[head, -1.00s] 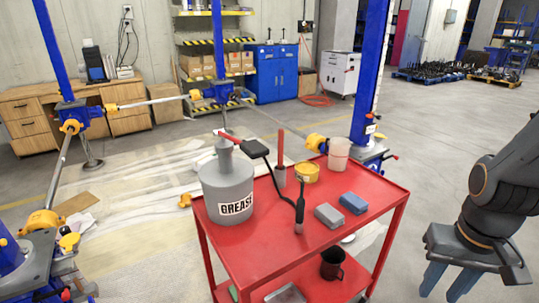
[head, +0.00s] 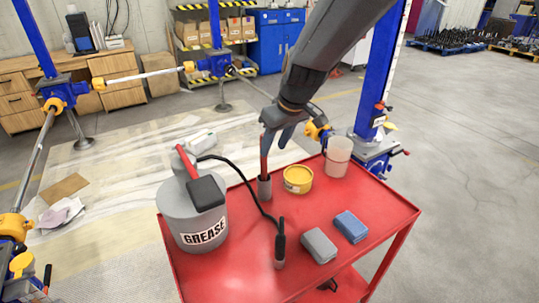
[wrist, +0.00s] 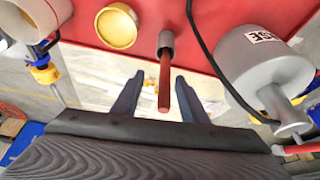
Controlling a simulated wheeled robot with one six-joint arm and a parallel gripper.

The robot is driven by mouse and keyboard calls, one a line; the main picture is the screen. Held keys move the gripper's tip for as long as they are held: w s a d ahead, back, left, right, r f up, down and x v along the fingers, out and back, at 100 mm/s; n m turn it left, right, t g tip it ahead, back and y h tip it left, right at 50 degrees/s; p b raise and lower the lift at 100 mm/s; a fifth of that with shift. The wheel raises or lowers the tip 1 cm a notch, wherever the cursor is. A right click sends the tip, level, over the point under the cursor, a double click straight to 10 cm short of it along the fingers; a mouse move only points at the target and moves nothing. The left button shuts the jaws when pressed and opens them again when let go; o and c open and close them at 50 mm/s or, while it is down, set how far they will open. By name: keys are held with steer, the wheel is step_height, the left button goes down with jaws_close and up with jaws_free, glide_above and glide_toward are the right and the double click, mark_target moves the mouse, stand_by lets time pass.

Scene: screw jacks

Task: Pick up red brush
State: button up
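The red brush shows as a red handle (head: 264,158) standing upright in a small grey cup (head: 265,188) on the red cart's top. My gripper (head: 276,140) is at the upper end of the handle, pointing down. In the wrist view the red handle (wrist: 165,85) rises from the grey cup (wrist: 166,42) towards the camera. The two dark fingers of my gripper (wrist: 159,78) are apart, one on each side of the handle, with gaps on both sides. The gripper is open and holds nothing. The brush's lower end is hidden in the cup.
A grey grease can (head: 195,215) with a black hose stands left of the cup. Grey and blue blocks (head: 319,246) (head: 351,226) lie nearer. The red cart's right side (head: 392,213) is bare.

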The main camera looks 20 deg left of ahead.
mark_target(261, 158)
steer(key=shift+a+r+p+x, duration=0.1)
steer(key=shift+a+p+x, duration=0.3)
steer(key=shift+x, duration=1.1)
steer(key=shift+a+r+p+x, duration=0.15)
steer(key=shift+a+p+x, duration=0.25)
steer(key=shift+x, duration=1.1)
steer(key=shift+a+r+p+x, duration=0.1)
steer(key=shift+a+p+x, duration=0.25)
steer(key=shift+x, duration=1.2)
steer(key=shift+d, duration=0.1)
steer(key=shift+c, duration=0.2)
jaws_close()
